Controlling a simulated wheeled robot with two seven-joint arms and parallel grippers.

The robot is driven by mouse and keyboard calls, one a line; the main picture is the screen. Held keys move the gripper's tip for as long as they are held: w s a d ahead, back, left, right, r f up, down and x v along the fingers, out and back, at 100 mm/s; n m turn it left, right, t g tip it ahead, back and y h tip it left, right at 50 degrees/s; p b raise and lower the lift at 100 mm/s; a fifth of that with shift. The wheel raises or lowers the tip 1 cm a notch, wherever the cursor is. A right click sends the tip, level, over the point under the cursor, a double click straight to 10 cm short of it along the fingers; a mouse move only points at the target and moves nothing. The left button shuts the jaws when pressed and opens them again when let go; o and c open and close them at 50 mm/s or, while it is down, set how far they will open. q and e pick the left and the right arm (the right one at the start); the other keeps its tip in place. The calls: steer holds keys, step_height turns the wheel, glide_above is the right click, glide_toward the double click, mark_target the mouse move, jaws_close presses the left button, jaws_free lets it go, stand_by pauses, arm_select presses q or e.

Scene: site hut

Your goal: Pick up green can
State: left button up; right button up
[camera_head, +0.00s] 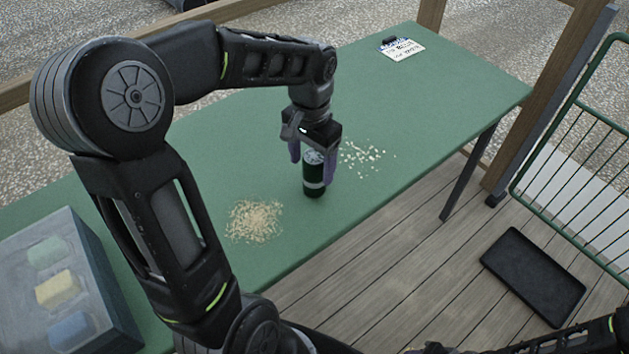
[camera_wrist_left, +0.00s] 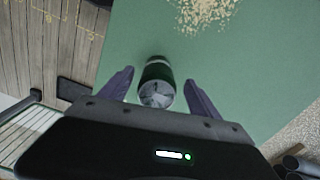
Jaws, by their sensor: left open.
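The green can (camera_head: 314,181) stands upright on the green table (camera_head: 400,105). It has a pale band and a light top. My left gripper (camera_head: 311,160) points down over the can with its purple fingers on either side of it. In the left wrist view the can (camera_wrist_left: 157,84) lies between the two open fingers of the left gripper (camera_wrist_left: 158,85), with a gap visible on each side. The fingers hide part of the can in the head view. Of my right arm, only a dark part shows at the bottom right; its gripper cannot be made out.
Pale crumbs (camera_head: 254,221) lie left of the can, and lighter scraps (camera_head: 362,156) lie behind it. A grey box with coloured blocks (camera_head: 60,285) is at the left. A clipboard (camera_head: 402,48) lies at the far end. A black tray (camera_head: 532,277) is on the floor beside a green rack (camera_head: 575,160).

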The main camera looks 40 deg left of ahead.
mark_target(313, 179)
arm_select(q)
steer(key=shift+d+f, duration=0.1)
steer(key=shift+f, duration=2.55)
steer(key=c, duration=1.4)
step_height(313, 179, up, 10)
steer(key=shift+r, duration=0.1)
